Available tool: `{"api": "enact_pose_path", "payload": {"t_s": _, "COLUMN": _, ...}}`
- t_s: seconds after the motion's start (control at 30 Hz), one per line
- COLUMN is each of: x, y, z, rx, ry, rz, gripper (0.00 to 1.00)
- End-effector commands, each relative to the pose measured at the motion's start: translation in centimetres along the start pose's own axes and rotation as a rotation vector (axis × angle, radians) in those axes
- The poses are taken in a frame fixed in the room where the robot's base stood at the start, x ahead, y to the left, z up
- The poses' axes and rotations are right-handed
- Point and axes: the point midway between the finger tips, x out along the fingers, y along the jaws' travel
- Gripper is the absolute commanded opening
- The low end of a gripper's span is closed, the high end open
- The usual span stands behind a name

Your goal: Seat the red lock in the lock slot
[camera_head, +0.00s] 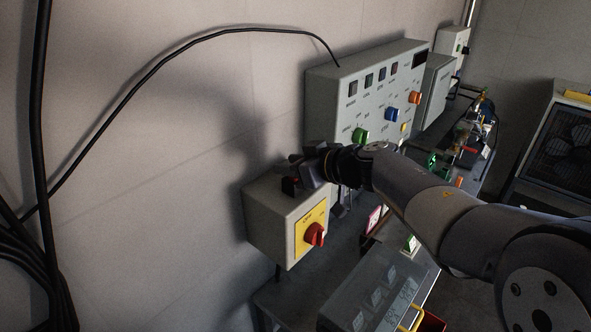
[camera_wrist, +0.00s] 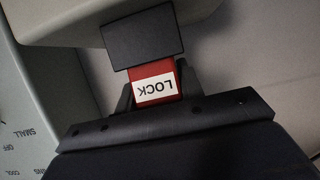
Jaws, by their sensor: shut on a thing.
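The red lock (camera_wrist: 155,84) with a white LOCK label is at the fingertips of my gripper (camera_wrist: 155,98) in the wrist view, its label upside down. My gripper is shut on it. A dark block (camera_wrist: 143,37) covers the lock's far end there; I cannot tell whether the lock is inside it or only behind it. In the head view my gripper (camera_head: 306,170) is at the top of the grey switch box (camera_head: 270,215), by a small dark block (camera_head: 290,186). The lock slot is not clearly made out.
The switch box carries a red knob (camera_head: 315,235) on a yellow plate (camera_head: 307,232). A grey control panel (camera_head: 345,105) with buttons stands just behind my gripper. A black cable (camera_head: 170,55) runs along the wall. A clear-topped case (camera_head: 375,295) lies below my arm.

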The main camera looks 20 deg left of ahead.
Motion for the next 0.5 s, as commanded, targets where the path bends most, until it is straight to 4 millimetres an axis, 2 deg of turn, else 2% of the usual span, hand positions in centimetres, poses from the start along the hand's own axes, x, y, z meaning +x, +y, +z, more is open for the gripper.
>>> {"api": "enact_pose_path", "payload": {"t_s": 0.17, "x": -0.7, "y": 0.0, "z": -1.8, "rx": -0.003, "ry": 0.004, "rz": 0.001, "gripper": 0.07}}
{"api": "enact_pose_path", "payload": {"t_s": 0.5, "x": -3.2, "y": 0.0, "z": -7.8, "rx": -0.002, "ry": 0.003, "rz": 0.001, "gripper": 0.07}}
